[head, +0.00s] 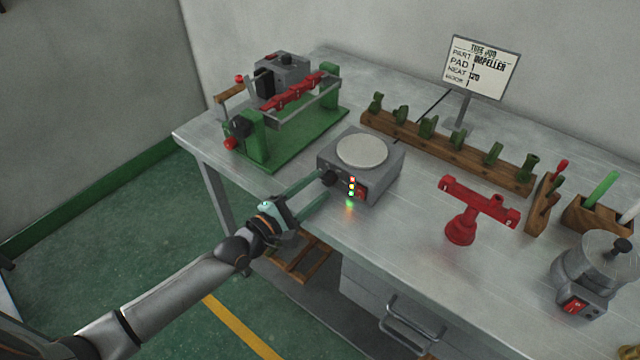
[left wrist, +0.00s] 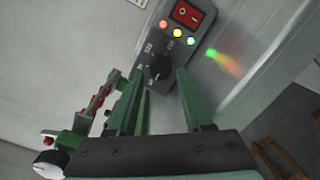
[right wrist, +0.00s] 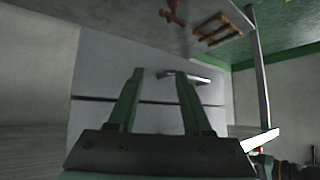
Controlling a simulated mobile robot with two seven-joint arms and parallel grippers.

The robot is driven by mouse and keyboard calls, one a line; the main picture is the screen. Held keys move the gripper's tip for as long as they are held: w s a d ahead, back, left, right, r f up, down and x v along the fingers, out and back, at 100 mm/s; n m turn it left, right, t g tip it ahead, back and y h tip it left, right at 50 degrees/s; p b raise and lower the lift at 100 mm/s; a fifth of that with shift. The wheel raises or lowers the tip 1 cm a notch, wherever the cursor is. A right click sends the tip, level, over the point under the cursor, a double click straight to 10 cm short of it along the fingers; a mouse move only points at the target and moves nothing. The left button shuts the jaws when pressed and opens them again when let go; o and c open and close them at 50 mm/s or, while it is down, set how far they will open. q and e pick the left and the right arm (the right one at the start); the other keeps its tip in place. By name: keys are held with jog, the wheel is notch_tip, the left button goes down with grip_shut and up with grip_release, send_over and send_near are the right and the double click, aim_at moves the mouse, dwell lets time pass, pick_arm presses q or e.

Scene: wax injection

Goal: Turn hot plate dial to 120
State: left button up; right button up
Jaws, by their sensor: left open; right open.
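The hot plate (head: 385,172) is a grey box with a round pale plate on top, near the table's front edge. Its black dial (head: 328,178) is on the front face, left of several small lights and a red switch. In the left wrist view the dial (left wrist: 159,69) lies ahead between the finger lines of my left gripper (left wrist: 158,90). My left gripper (head: 318,190) is open around or just in front of the dial; contact cannot be told. The dial's exact setting is too small to read. My right gripper (right wrist: 158,75) is open and empty, facing a grey drawer cabinet.
A green-based fixture (head: 290,140) with red parts stands left of the hot plate. A wooden rack (head: 450,150) of green pieces runs behind it. A red stand (head: 465,225) and a grey pot (head: 590,270) are to the right. A sign (head: 483,66) lists heat 120.

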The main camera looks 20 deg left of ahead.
pick_arm(q)
jog(key=shift+x, duration=0.9)
grip_shut()
